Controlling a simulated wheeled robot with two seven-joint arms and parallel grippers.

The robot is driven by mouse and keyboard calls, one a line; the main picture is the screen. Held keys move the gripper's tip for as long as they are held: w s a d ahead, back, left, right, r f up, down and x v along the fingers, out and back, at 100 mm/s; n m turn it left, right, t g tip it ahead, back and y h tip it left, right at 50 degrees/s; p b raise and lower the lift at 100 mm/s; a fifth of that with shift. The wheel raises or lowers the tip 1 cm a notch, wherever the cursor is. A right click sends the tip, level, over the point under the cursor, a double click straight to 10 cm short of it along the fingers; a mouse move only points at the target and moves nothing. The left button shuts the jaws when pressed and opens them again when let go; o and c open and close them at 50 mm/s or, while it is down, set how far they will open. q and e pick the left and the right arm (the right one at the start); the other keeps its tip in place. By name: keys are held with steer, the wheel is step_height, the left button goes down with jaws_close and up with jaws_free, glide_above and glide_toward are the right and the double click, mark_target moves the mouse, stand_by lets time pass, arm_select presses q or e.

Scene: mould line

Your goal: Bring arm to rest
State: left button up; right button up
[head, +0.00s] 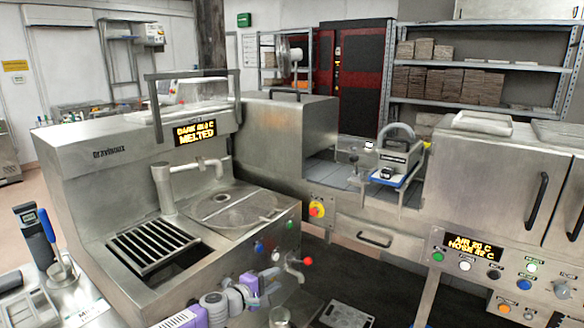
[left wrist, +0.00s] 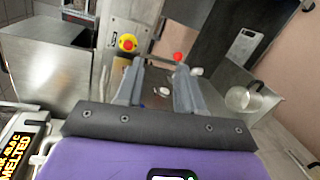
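My left arm, purple and grey (head: 215,305), shows low in the middle of the head view, in front of the melting machine (head: 130,200). The knob (head: 307,261) also shows in the head view, close to the arm. My right gripper is in neither view.
A steel pot (left wrist: 243,98) stands right of the fingers in the left wrist view. A grey tray (head: 345,315) lies low on the dark floor area. A steel cabinet with buttons (head: 490,200) stands at the right. A blue-handled tool (head: 52,238) stands at the left.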

arm_select(q)
steer(key=s+d+f+m+g+y+p, duration=0.1)
steer(key=s+d+f+m+g, duration=0.2)
steer(key=s+f, duration=0.55)
steer(key=s+d+f+m+g+y+p, duration=0.1)
steer(key=s+d+f+m+g+p, duration=0.15)
steer(key=s+f, duration=0.65)
steer(key=s+a+f+m+g+y, duration=0.1)
steer(key=s+a+f+g, duration=0.1)
steer(key=s, duration=0.7)
steer(key=s+a+f+m+g+y+p, duration=0.1)
steer(key=s+a+f, duration=0.3)
steer(key=s, duration=0.5)
steer(key=s+a+f+m+g+y+p, duration=0.1)
steer(key=s+a+f+m+g+y, duration=0.1)
steer(key=s, duration=0.7)
steer(key=shift+a+f+g, duration=0.35)
steer(key=shift+a+f, duration=0.3)
steer(key=shift+f, duration=0.2)
